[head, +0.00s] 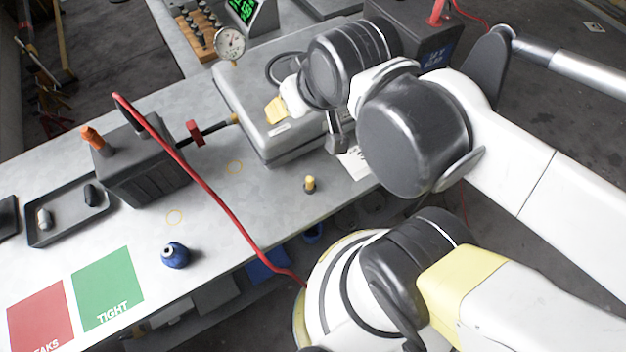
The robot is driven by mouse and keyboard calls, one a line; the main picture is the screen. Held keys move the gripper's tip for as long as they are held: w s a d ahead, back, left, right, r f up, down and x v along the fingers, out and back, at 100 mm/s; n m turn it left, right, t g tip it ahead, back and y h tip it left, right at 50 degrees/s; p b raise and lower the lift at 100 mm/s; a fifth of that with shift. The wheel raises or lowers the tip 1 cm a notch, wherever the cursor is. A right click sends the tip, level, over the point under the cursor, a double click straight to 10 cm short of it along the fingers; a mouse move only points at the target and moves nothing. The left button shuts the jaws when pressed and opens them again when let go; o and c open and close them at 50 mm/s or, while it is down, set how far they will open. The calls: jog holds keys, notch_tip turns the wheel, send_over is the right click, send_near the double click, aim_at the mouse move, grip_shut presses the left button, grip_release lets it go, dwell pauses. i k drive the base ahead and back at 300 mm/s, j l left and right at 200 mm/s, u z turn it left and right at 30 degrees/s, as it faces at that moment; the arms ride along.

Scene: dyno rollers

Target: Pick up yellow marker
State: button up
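A small upright piece with a yellow top and a dark base (309,184) stands on the grey bench near its front edge. It is the likeliest yellow marker, but it is too small to be sure. My gripper (338,134) is at the end of my arm, over the right end of the grey case, above and beyond the yellow piece and apart from it. My wrist hides much of the gripper, so its opening does not show. A yellow patch (275,110) shows beside my wrist over the case; I cannot tell what it belongs to.
The closed grey case (255,125) takes up the back of the bench. A dark battery-like box (140,165) with a red cable stands left. A blue round object (175,255), a black tray (65,222) and red and green mats (108,290) lie further left. Bench around the yellow piece is clear.

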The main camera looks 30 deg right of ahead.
aim_at(309, 186)
jog(key=k+l, duration=0.6)
jog(key=k, duration=0.15)
jog(key=k+l+u, duration=0.1)
jog(key=k+l, duration=0.5)
jog(key=k, duration=0.1)
